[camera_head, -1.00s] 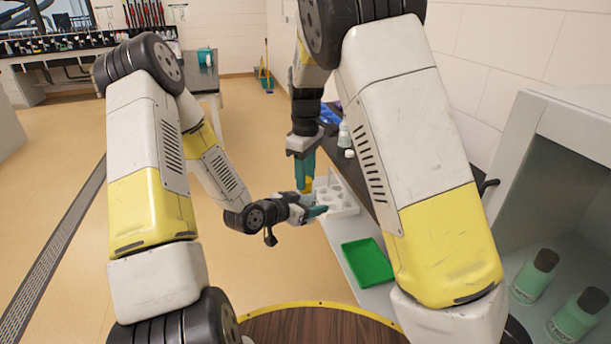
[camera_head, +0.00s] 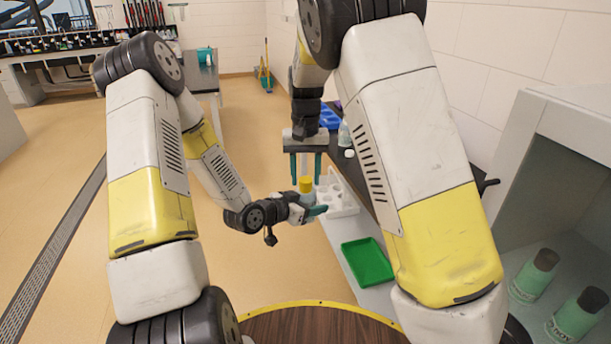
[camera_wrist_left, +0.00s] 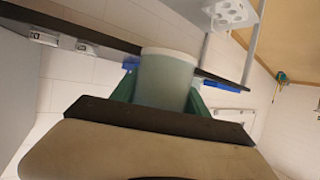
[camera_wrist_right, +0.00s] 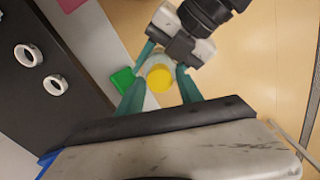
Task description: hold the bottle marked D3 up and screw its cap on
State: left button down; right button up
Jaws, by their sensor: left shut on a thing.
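My left gripper (camera_head: 309,209) is shut on a pale bottle (camera_wrist_left: 166,82), its green fingers on either side of it. The bottle is held up in the air, roughly upright in the head view. A yellow cap (camera_head: 306,184) sits at its top; the right wrist view also shows the cap (camera_wrist_right: 159,78) from above. I cannot tell how tightly it is on. My right gripper (camera_head: 305,170) is open just above, its fingers apart on either side of the cap, with gaps visible. No D3 mark is readable.
A white rack with holes (camera_head: 346,203) and a green tray (camera_head: 367,262) lie to the right of the held bottle. Green bottles (camera_head: 534,276) stand in the cabinet at right.

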jog(key=shift+o, duration=1.1)
notch_tip(320, 180, up, 12)
jog(key=s+d+r+t+y, duration=0.25)
jog(key=s+d+r, duration=0.25)
jog(key=s+d, duration=0.6)
jog(key=s+d+f+t, duration=0.1)
jog(key=s+d+t, duration=0.1)
jog(key=s+d, duration=0.2)
jog(key=s+d+t, duration=0.1)
jog(key=s+d, duration=0.3)
jog(key=s, duration=0.5)
jog(key=shift+d+f+m+t, duration=0.2)
jog(key=shift+f+m+t, duration=0.15)
jog(key=shift+f+m, duration=0.05)
